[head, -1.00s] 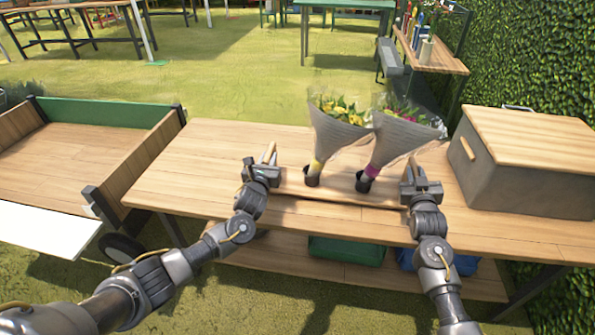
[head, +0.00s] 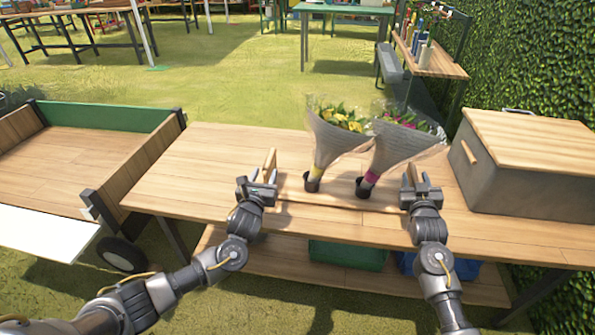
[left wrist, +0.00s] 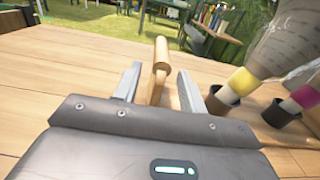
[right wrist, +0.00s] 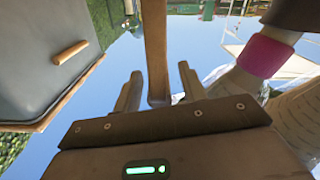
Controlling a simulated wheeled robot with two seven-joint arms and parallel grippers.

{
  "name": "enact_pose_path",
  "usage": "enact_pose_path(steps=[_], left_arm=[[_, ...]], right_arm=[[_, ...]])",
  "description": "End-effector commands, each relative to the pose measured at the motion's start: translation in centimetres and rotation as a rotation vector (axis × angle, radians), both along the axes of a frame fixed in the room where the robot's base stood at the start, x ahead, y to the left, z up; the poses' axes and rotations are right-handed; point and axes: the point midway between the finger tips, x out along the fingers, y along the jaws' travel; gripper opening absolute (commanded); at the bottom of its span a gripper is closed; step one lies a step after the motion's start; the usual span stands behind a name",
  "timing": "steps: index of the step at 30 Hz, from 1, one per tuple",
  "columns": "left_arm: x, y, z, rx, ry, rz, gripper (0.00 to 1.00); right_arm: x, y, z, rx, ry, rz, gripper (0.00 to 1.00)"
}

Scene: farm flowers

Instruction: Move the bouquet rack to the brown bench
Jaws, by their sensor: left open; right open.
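The bouquet rack (head: 342,203) is a low wooden board near the front of a brown wooden table (head: 195,180). My left gripper (head: 257,182) is open at the rack's left handle (head: 270,160); in the left wrist view this handle (left wrist: 159,65) stands between the spread fingers. My right gripper (head: 420,185) is open at the right end; in the right wrist view the right handle (right wrist: 156,50) appears between the open fingers.
A grey box with a wooden lid (head: 530,165) stands right of the rack. A wooden cart (head: 95,150) stands left of the table. Green (head: 345,255) and blue crates sit on the lower shelf. A hedge borders the right. The table's left part is clear.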

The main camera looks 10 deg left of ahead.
Motion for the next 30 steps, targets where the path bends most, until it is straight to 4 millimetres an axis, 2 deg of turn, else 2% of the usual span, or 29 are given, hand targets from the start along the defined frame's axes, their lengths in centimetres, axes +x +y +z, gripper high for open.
enact_pose_path(steps=[3,9,13,20,25,30], left_arm=[[-2.6,-0.1,-0.1,-0.001,0.001,-0.003,0.41],[-5.6,-0.2,-0.1,-0.001,0.001,-0.002,0.41],[-6.5,-0.1,0.0,0.0,0.0,-0.001,0.41],[-6.8,-0.2,0.0,0.0,0.0,-0.001,0.41],[-6.7,-0.2,0.0,0.0,0.0,-0.001,0.41],[-6.7,-0.2,0.0,0.0,0.0,-0.001,0.41]], right_arm=[[0.0,0.0,0.0,0.0,0.0,0.0,0.42],[0.0,0.0,0.0,0.0,0.0,0.0,0.42],[0.0,0.0,0.0,0.0,0.0,0.0,0.42],[-0.3,0.0,-0.1,0.0,0.001,0.0,0.42],[-2.6,0.0,-0.1,0.001,0.0,0.001,0.42],[-6.3,-0.1,-0.1,0.001,0.001,0.0,0.42]])
